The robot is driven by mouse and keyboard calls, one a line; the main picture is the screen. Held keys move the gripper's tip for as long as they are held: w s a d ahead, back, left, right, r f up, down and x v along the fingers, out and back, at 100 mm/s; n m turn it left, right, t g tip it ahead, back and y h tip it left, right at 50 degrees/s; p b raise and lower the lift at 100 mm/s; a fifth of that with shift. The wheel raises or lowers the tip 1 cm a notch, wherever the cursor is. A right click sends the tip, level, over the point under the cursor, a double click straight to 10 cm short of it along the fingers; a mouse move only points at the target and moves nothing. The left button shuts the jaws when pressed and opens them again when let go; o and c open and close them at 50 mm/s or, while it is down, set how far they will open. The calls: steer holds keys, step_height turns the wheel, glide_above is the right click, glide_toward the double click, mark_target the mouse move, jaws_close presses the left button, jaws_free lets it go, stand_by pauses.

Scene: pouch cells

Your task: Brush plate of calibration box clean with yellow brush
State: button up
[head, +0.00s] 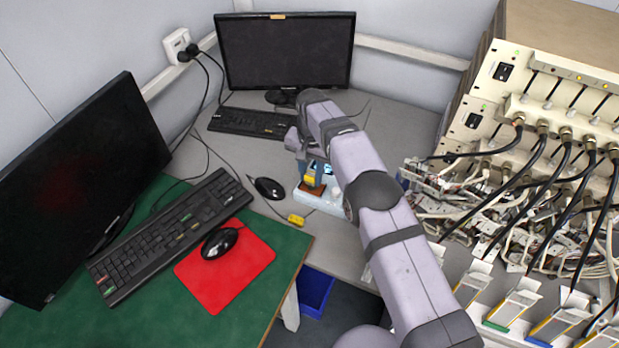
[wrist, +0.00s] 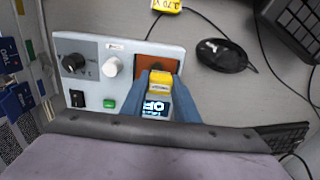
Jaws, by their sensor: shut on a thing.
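The calibration box (head: 325,201) is a pale box on the grey bench in the head view. In the wrist view its panel (wrist: 134,50) carries a dark knob, a white knob, a black switch and a green button. Its reddish-brown plate (wrist: 163,62) shows ahead of my fingers and also in the head view (head: 312,189). My gripper (wrist: 160,86) has blue fingers shut on the yellow brush (wrist: 160,80), held over the plate's near part. The fingers and brush hide part of the plate. I cannot tell whether the bristles touch it. A lit display (wrist: 155,108) shows between the fingers.
A yellow tag reading about 2.70 V (wrist: 167,5) lies on the bench beside the box. A black mouse (head: 269,188) and a keyboard (head: 252,122) are nearby. Cable-filled racks (head: 540,110) stand at the right. Bare bench lies between box and mouse.

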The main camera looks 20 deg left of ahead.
steer(key=shift+d+f, duration=0.1)
steer(key=shift+d, duration=0.1)
steer(key=shift+s+p, duration=0.55)
steer(key=shift+s, duration=0.85)
steer(key=shift+w+a, duration=0.1)
steer(key=shift+w+b, duration=0.4)
steer(key=shift+w, duration=1.05)
steer(key=shift+r, duration=0.2)
